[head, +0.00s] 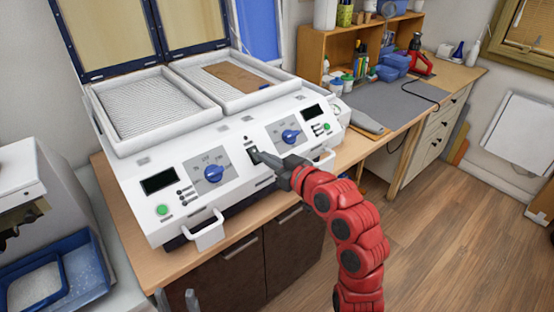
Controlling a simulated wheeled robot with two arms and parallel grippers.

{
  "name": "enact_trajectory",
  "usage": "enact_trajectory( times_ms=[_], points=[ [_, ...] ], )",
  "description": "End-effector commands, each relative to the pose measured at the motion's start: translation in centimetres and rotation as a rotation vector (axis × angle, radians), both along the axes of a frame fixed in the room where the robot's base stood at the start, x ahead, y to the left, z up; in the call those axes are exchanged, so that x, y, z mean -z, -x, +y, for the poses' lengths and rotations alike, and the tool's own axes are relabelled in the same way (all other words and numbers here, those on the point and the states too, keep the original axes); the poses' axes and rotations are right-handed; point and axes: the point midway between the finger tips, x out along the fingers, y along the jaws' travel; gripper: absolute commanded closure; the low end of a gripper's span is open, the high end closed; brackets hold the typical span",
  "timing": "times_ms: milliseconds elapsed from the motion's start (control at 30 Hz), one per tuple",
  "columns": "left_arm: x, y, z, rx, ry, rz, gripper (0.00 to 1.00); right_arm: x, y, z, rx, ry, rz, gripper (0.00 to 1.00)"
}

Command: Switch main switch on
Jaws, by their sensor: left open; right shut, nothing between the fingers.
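The white forming machine (228,198) stands on a wooden counter, with its front panel facing me. The main switch (250,149) is a small dark switch in the middle of that panel, between the two blue knobs. My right gripper (258,156) is shut and empty, with its tip at the switch, touching it or very close. The tip hides part of the switch, so its position cannot be told. My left gripper (176,298) shows only as two grey fingertips at the bottom edge. It is open and empty, below the machine's front left.
A left blue knob (213,173) and a right blue knob (291,135) flank the switch. White handles (208,236) stick out from the front. A blue tray (60,280) lies at lower left. Floor (440,235) is clear at right.

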Motion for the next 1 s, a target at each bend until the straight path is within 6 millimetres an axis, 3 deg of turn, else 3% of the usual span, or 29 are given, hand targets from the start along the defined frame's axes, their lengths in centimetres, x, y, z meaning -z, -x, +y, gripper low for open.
enact_trajectory(
  times_ms=[167,533,667,833,900,1000],
  points=[
    [0.2,0.0,0.0,0.0,0.0,0.0,0.5,1.0,-0.5,0.4,-0.001,0.0,0.001,1.0],
    [0.2,0.0,0.0,0.0,0.0,0.0,0.5,1.1,-0.6,0.4,0.0,-0.001,-0.001,1.0],
    [1.1,0.0,0.0,0.0,0.0,0.0,0.5,1.6,-0.6,0.5,0.0,-0.008,-0.011,1.0],
    [4.1,0.0,0.0,0.0,0.0,0.0,0.5,2.8,-0.8,0.6,-0.001,-0.04,-0.053,1.0],
    [3.2,0.0,0.0,0.0,0.0,0.001,0.5,1.8,-0.8,0.6,0.0,-0.043,-0.057,1.0],
    [3.1,0.0,0.0,0.0,0.0,-0.001,0.5,1.8,-0.8,0.6,0.0,-0.041,-0.054,1.0]
  ],
)
